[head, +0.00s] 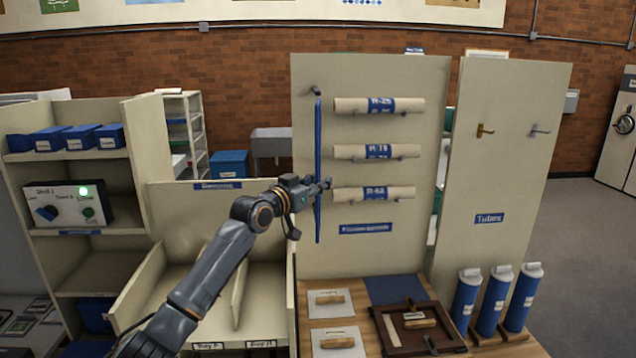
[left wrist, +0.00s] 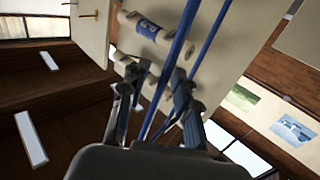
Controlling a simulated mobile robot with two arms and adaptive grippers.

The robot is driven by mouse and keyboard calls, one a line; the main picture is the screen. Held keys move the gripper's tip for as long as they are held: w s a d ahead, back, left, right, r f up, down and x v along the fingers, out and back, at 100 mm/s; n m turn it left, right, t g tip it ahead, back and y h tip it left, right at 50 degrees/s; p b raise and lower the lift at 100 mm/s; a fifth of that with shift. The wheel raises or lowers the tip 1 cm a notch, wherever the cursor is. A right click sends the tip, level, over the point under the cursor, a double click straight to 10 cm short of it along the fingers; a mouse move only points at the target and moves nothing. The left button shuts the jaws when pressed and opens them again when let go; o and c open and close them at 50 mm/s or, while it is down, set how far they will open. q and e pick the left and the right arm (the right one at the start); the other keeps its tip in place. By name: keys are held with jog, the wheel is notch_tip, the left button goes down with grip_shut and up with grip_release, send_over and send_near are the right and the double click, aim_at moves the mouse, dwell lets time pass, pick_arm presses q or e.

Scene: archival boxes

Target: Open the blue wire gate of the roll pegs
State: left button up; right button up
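The blue wire gate (head: 318,125) shows in the head view as a narrow upright blue bar at the left ends of the paper rolls. The rolls, an upper one (head: 350,105), a middle one (head: 349,151) and a lower one (head: 348,194), lie on pegs on a beige panel. My left gripper (head: 325,184) is at the lower part of the gate, level with the lower roll. In the left wrist view, its fingers (left wrist: 155,82) stand apart, and blue wires of the gate (left wrist: 183,38) run between and past them. Whether they touch is unclear. My right gripper is out of view.
Blue tubes (head: 497,300) stand at the right. A divided beige bin (head: 185,250) and a shelf with blue boxes (head: 95,137) are at the left.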

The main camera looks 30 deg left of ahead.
pick_arm(q)
jog(key=s+a, duration=0.2)
jog(key=s, duration=1)
jog(key=shift+w, duration=0.1)
